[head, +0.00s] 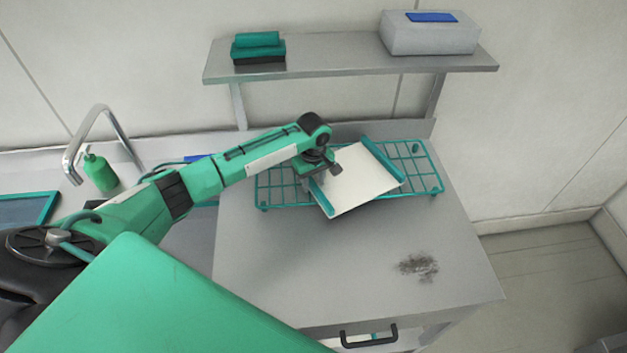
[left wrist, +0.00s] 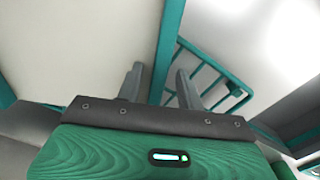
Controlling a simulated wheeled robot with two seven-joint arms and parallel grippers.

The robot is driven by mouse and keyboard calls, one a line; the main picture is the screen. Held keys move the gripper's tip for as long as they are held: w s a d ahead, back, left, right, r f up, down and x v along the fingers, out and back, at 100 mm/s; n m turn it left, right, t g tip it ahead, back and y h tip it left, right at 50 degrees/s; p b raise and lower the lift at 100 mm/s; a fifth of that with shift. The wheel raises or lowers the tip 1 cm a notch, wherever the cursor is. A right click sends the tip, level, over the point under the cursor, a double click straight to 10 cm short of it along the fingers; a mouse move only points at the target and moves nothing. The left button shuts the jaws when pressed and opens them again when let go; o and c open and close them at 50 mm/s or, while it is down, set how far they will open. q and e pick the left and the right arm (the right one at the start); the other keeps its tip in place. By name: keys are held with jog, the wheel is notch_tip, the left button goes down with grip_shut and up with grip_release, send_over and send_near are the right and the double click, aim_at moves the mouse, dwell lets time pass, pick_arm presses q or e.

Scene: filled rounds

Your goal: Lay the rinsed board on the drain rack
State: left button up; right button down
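The board (head: 356,181) is a white slab with green strips along two opposite edges. It is over the green wire drain rack (head: 425,165), turned at an angle, with its near corner past the rack's front edge. I cannot tell if it touches the wires everywhere. My left gripper (head: 318,184) is at the board's left green strip. In the left wrist view, the fingers of the left gripper (left wrist: 158,80) stand apart on either side of the board's green edge (left wrist: 168,45), with gaps showing. The rack (left wrist: 225,85) also shows there. My right gripper is not in view.
The steel counter (head: 300,270) is clear in front of the rack, apart from a dark smudge (head: 418,266). A shelf (head: 340,68) above holds green cloths (head: 258,46) and a grey box (head: 428,36). A tap (head: 95,130) and green bottle (head: 100,173) stand left.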

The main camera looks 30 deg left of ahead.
pick_arm(q)
notch_tip(320, 180, up, 12)
jog(key=b, duration=0.3)
dwell(0.6)
